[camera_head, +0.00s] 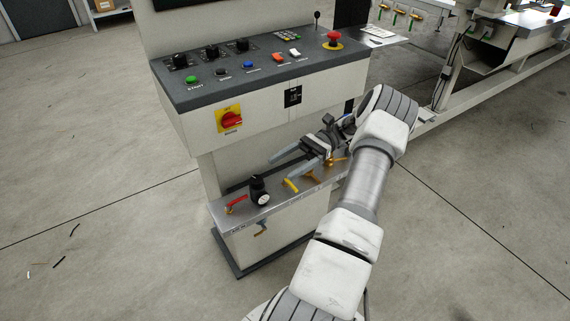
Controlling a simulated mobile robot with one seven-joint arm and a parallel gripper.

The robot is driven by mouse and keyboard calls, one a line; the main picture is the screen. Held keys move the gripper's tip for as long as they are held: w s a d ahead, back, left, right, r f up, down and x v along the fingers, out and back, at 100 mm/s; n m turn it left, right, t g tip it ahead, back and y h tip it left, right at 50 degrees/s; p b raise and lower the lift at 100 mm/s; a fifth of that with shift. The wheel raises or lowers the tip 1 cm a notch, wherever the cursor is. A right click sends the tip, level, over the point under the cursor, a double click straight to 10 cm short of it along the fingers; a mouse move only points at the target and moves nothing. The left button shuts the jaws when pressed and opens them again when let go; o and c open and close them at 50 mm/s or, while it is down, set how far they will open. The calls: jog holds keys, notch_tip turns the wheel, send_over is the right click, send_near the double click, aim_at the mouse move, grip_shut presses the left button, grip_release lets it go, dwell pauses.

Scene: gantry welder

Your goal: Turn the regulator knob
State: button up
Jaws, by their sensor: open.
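The regulator (259,190) stands on the metal shelf at the front of the console, with a black knob on top and a small round white gauge on its front. My gripper (279,168) is above the right half of the shelf, its fingers pointing left. It is open and empty, apart from the regulator, which is to the left of and lower in the picture than the fingertips. My arm comes from the bottom right and hides the right end of the shelf.
A red-handled valve (236,203) stands left of the regulator, and a yellow-handled valve (291,185) right of it, below my gripper. The console's sloped panel (225,83) with knobs and buttons overhangs behind. A red rotary switch (232,120) is on its front.

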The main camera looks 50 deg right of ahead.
jog(key=t, duration=0.2)
jog(key=m+t+h+p, duration=0.5)
jog(key=m+t+h, duration=0.9)
jog(key=m+h, duration=0.5)
send_near(253, 177)
jog(key=shift+n+h, duration=0.3)
jog(key=shift+n, duration=0.2)
jog(key=w+b, duration=0.1)
jog(key=w, duration=0.3)
jog(key=w+b, duration=0.1)
jog(key=w, duration=0.3)
jog(key=w+d+f+b, duration=0.1)
jog(key=w, duration=0.3)
jog(key=shift+d+f+b, duration=0.1)
jog(key=shift+b, duration=0.2)
grip_shut()
